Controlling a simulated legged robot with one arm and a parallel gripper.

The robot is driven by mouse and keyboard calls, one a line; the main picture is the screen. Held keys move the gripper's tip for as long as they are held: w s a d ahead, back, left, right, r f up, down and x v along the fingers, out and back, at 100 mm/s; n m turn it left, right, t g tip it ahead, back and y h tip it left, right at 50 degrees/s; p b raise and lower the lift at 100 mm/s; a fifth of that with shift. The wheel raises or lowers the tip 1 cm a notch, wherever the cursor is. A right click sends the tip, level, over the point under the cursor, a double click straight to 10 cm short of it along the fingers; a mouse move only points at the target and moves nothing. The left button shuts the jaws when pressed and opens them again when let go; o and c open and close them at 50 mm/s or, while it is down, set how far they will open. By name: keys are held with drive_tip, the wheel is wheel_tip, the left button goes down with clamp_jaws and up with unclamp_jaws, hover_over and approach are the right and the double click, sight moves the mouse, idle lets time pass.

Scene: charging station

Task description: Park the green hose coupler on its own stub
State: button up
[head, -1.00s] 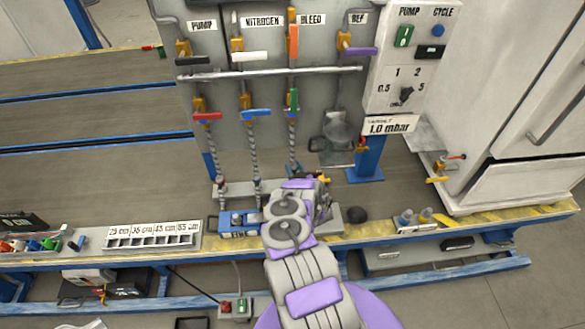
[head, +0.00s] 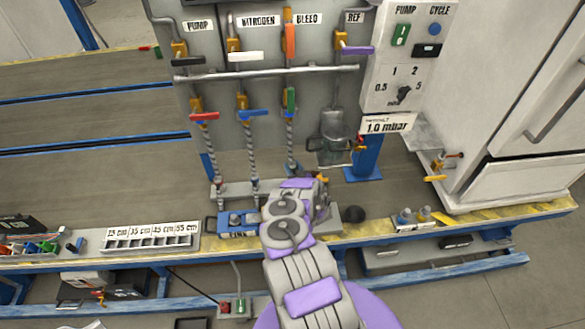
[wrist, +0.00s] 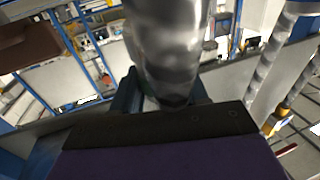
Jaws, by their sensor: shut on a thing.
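My gripper (wrist: 165,108) is shut on a shiny grey cylindrical piece (wrist: 168,45), which looks like the green line's coupler or the end of its hose. It fills the top middle of the wrist view, behind a dark jaw edge; a dark green patch shows beside it. In the head view the braided hose (head: 290,130) hangs under the green valve handle (head: 291,100), and its lower end goes behind my wrist. My arm hides the jaws, the coupler and any stub there. Two other hoses end on a light stub rail (head: 235,190).
Red (head: 205,116) and blue (head: 253,112) handles sit left of the green one. A labelled tray (head: 150,236) lies left on the bench. A white cabinet (head: 525,110) stands right.

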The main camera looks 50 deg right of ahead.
drive_tip(key=shift+a+r, duration=0.15)
drive_tip(key=shift+a, duration=0.15)
drive_tip(key=shift+a, duration=0.1)
idle(0.8)
drive_tip(key=shift+f+b, duration=0.95)
drive_tip(key=shift+f, duration=0.2)
drive_tip(key=shift+r, duration=0.2)
drive_tip(key=shift+r+p, duration=0.65)
drive_tip(key=shift+p, duration=0.15)
drive_tip(key=shift+a+f+b, duration=0.1)
drive_tip(key=shift+f+b, duration=0.65)
idle(1.3)
drive_tip(key=o, duration=1.3)
drive_tip(key=shift+c, duration=0.2)
drive_tip(key=shift+f, duration=0.1)
drive_tip(key=shift+s+a, duration=0.1)
